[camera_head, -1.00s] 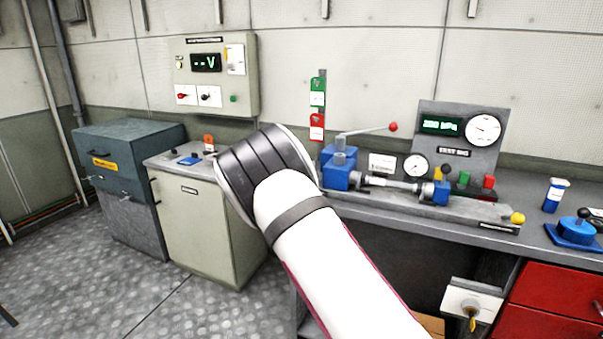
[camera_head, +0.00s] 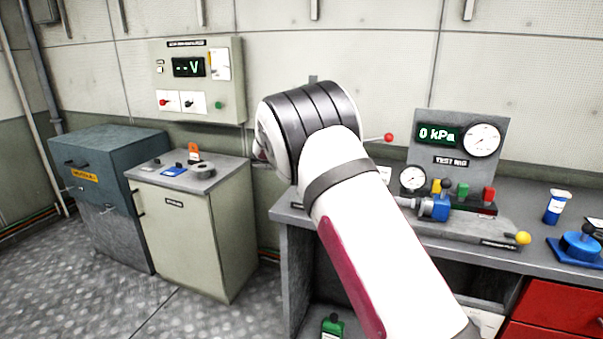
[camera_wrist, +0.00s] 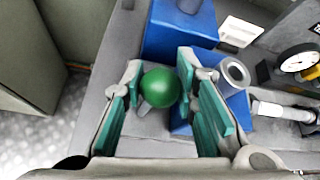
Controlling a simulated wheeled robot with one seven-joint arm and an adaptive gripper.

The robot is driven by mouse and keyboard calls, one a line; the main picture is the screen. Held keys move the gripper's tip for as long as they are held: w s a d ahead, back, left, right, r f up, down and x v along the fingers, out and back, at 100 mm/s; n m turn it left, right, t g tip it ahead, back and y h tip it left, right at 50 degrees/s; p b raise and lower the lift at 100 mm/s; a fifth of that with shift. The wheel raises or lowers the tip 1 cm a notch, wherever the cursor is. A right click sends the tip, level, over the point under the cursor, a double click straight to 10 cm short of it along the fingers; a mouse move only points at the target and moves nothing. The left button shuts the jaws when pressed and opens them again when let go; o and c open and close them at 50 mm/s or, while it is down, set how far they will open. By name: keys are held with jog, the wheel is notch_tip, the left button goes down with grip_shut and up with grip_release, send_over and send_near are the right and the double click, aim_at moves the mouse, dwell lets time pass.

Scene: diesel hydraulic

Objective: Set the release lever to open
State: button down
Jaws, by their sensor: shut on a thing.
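In the wrist view a green ball knob (camera_wrist: 160,87) sits between the teal-padded fingers of my gripper (camera_wrist: 160,66), which is shut on it. I take it for the release lever's knob; no label or lever marking shows, and most of its shaft is hidden. A blue block (camera_wrist: 178,30) lies just beyond it, and another blue part with a round grey port stands to its right. In the head view my arm hides the gripper, the green knob and the rig's left end. The test rig panel (camera_head: 455,160) display (camera_head: 439,134) reads 0 kPa.
A red-tipped handle (camera_head: 389,137) pokes out beside my arm. The rig has a yellow ball knob (camera_head: 523,238) at its right end. A blue-based device (camera_head: 580,245) and a blue-white container (camera_head: 556,207) stand on the bench's right. A pale cabinet (camera_head: 190,220) stands to the left.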

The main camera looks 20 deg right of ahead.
jog(key=shift+w+d+r, duration=0.1)
jog(key=shift+w+d, duration=0.1)
jog(key=shift+w, duration=0.1)
dwell(0.4)
jog(key=c, duration=1.3)
grip_release()
jog(key=v, duration=1.2)
jog(key=shift+d, duration=0.1)
